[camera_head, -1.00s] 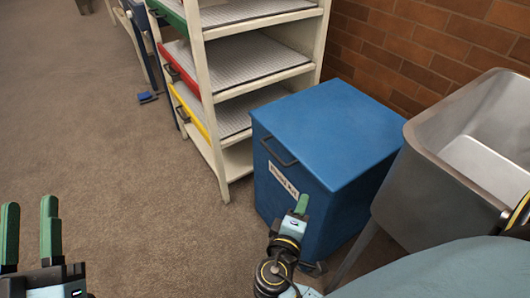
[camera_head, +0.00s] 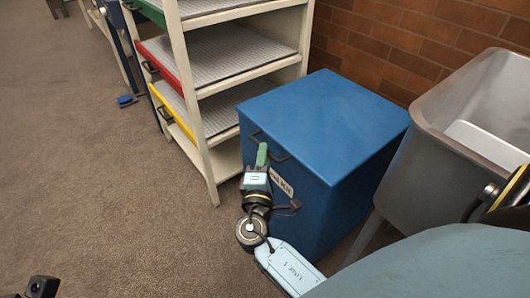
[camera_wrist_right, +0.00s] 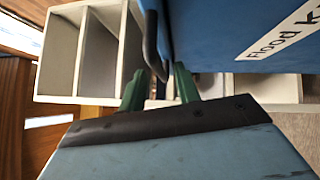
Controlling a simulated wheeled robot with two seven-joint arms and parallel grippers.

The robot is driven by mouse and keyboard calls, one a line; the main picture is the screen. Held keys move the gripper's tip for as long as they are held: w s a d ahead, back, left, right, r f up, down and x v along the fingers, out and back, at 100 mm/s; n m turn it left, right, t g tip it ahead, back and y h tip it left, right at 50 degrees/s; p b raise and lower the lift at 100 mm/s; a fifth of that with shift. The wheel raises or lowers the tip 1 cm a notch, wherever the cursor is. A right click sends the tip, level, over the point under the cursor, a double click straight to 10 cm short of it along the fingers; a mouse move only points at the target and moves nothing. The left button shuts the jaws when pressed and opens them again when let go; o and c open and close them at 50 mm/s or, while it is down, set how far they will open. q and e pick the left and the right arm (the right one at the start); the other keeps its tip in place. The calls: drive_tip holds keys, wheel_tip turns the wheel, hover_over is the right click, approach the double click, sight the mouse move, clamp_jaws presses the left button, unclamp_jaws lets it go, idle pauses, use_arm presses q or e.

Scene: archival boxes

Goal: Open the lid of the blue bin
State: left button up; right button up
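The blue bin (camera_head: 325,125) stands closed on the floor, its flat lid (camera_head: 330,105) down. A dark bar handle (camera_head: 270,146) is on its front face near the top, above a white label; it also shows in the wrist view (camera_wrist_right: 152,45). My right gripper (camera_head: 262,155) is up at the bin's front, beside the handle's left part. In the wrist view its green fingers (camera_wrist_right: 160,88) are apart, with the handle's end appearing between their tips; contact is unclear. Only a dark piece of my left gripper (camera_head: 42,287) shows at the bottom left corner.
A cream shelf rack (camera_head: 205,135) with green, red and yellow fronted trays stands close left of the bin. A grey metal tub (camera_head: 440,150) stands close on the right. A brick wall (camera_head: 390,50) is behind. The carpet (camera_head: 90,190) at left is open.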

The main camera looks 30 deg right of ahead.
drive_tip(key=shift+x, duration=1.35)
drive_tip(key=shift+c, duration=0.4)
clamp_jaws()
